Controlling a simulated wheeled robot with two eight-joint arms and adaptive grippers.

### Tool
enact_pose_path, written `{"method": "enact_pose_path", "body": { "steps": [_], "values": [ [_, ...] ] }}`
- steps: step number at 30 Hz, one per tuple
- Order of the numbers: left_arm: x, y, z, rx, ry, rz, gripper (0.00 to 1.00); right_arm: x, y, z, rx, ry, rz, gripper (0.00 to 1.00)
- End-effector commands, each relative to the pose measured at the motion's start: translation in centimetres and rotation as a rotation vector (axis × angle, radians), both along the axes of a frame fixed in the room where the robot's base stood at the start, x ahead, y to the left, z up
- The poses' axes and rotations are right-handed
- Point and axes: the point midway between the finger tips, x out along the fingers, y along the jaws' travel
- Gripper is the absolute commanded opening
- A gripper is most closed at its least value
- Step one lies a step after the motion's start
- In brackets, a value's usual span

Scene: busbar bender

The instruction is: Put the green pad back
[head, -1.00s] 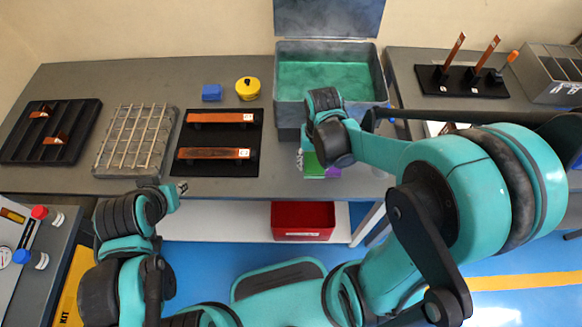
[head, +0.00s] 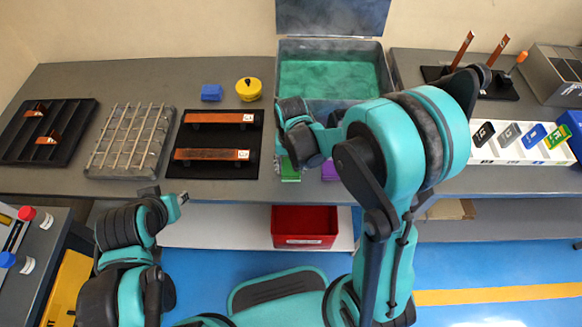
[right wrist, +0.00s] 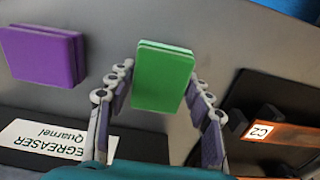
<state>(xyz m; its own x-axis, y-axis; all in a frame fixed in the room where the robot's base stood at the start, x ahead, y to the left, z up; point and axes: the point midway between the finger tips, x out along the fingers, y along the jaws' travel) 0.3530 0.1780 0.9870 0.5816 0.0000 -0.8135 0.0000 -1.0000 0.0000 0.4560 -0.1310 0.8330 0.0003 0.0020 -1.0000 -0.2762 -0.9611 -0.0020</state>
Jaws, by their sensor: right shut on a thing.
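The green pad (right wrist: 163,77) stands between the two fingers of my right gripper (right wrist: 160,92) in the right wrist view, and the fingers are shut on it. In the head view the green pad (head: 289,175) shows in part below my right wrist, near the table's front edge; the fingers are mostly hidden there. Whether the pad touches the table, I cannot tell. A purple pad (right wrist: 45,54) lies apart from it; in the head view it (head: 329,171) is just right of the green one. My left gripper (head: 182,198) is empty in front of the table; its opening is unclear.
A grey bin with green inside (head: 330,80) stands behind my right wrist. A black tray with copper bars (head: 213,145) lies to the left. A white holder (head: 510,153) with several coloured cards is at right. A degreaser label (right wrist: 55,140) shows near the purple pad.

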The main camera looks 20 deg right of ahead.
Motion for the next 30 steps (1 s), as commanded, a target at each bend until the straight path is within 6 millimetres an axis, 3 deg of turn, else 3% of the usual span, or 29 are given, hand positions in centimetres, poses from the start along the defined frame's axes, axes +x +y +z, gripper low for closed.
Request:
{"method": "enact_pose_path", "body": {
  "steps": [5, 6, 8, 9, 20, 23, 30],
  "values": [
    [0.0, 0.0, -0.4, 0.000, 0.000, 0.000, 0.31, 0.0, 0.0, -0.4, 0.000, 0.000, 0.000, 0.24],
    [0.0, 0.0, -0.4, 0.000, 0.000, 0.000, 0.31, 0.0, 0.0, -0.4, 0.000, 0.000, 0.000, 0.53],
    [0.0, 0.0, -0.3, 0.000, 0.000, 0.000, 0.31, 0.0, 0.0, -0.3, 0.000, 0.000, 0.000, 0.69],
    [0.0, 0.0, -0.3, 0.000, 0.000, 0.000, 0.31, 0.0, 0.0, -0.3, 0.000, 0.000, 0.000, 0.71],
    [0.0, 0.0, 0.1, 0.000, 0.000, 0.000, 0.31, 0.0, 0.0, 0.2, 0.000, 0.000, 0.000, 0.71],
    [0.0, 0.0, 0.8, 0.000, 0.000, 0.000, 0.31, 0.0, 0.0, 1.5, 0.000, 0.000, 0.000, 0.71],
    [0.0, 0.0, 3.1, 0.000, 0.000, 0.000, 0.31, -0.1, 0.0, 7.0, 0.000, 0.000, 0.000, 0.71]
  ]
}}
